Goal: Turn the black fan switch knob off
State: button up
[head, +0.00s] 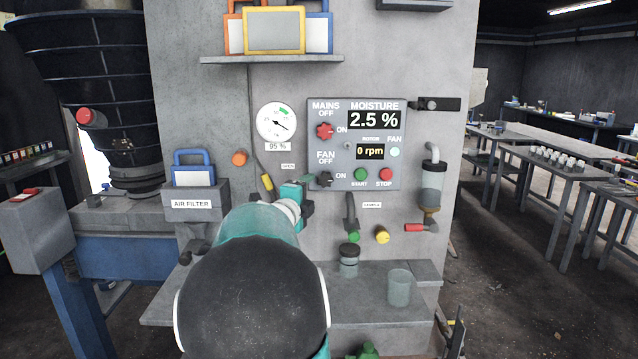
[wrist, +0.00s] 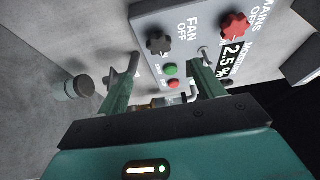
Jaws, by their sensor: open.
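The black fan switch knob (head: 325,179) is on the grey control panel, between the labels "OFF" and "ON" under "FAN". It also shows in the wrist view (wrist: 158,41), above and beyond my fingertips. I cannot tell exactly which way it points. My gripper (head: 306,194) is just left of the knob in the head view. In the wrist view my gripper (wrist: 164,62) is open with its two fingers apart and nothing between them. The knob looks apart from both fingers.
The red mains knob (head: 325,131) is above the fan knob. Green start (head: 361,175) and red stop (head: 386,175) buttons are to its right. A dark handle (head: 350,212) is below the panel, above a shelf with a jar (head: 348,262).

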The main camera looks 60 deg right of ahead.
aim_at(324, 181)
jog(key=d, duration=0.7)
jog(key=w+d, duration=0.1)
jog(key=d, duration=0.2)
jog(key=shift+d, duration=0.15)
jog(key=c, duration=1)
